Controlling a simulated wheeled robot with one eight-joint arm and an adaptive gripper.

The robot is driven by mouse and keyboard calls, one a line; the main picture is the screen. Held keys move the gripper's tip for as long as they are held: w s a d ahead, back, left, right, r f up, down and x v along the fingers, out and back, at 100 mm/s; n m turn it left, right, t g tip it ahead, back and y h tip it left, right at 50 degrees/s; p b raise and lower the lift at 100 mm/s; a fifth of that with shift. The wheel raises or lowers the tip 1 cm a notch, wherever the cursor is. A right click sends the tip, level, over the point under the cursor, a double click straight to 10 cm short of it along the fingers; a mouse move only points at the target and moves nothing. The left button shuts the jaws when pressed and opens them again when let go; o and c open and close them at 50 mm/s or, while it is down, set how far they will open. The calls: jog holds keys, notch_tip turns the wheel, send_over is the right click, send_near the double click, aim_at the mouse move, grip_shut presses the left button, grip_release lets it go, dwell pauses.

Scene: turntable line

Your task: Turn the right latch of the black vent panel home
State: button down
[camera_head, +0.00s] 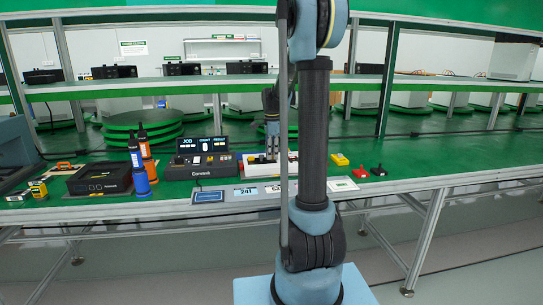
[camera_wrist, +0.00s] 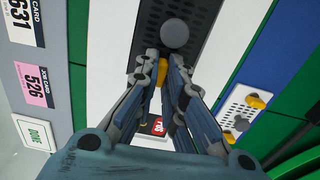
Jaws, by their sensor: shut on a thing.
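In the wrist view the black vent panel (camera_wrist: 207,14), dark with perforations, lies on a white unit (camera_wrist: 103,45). A round grey knob (camera_wrist: 175,33) is on the panel just beyond my fingertips. My gripper (camera_wrist: 162,62) is at the near end of the panel. It is shut on a small yellow latch (camera_wrist: 164,75), which shows between the fingers and is mostly hidden by them. The latch's turn angle cannot be made out.
A white perforated panel (camera_wrist: 235,112) with another yellow latch (camera_wrist: 256,101) lies to the right in the wrist view. In the head view a Job/Count/Result console (camera_head: 202,160) stands left of the unit. Yellow (camera_head: 340,159) and black-red (camera_head: 378,171) items lie to the right.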

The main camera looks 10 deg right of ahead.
jog(key=shift+w+a, duration=0.1)
dwell(0.3)
jog(key=c, duration=1.7)
grip_release()
notch_tip(320, 180, up, 12)
jog(key=shift+f, duration=0.1)
jog(key=s+f+n+t, duration=0.1)
jog(key=s+f+n, duration=0.3)
jog(key=s, duration=0.7)
jog(key=s+f+n, duration=0.1)
jog(key=s+n, duration=0.4)
jog(key=s, duration=0.6)
jog(key=s+f+n, duration=0.3)
jog(key=s+f, duration=0.1)
jog(key=s, duration=0.1)
jog(key=s+f+n, duration=0.2)
jog(key=s+f, duration=0.3)
jog(key=s+f+n+t, duration=0.1)
jog(key=s+f+n, duration=0.2)
jog(key=s+f, duration=0.2)
jog(key=shift+d+f+n, duration=0.15)
jog(key=shift+d+n, duration=0.15)
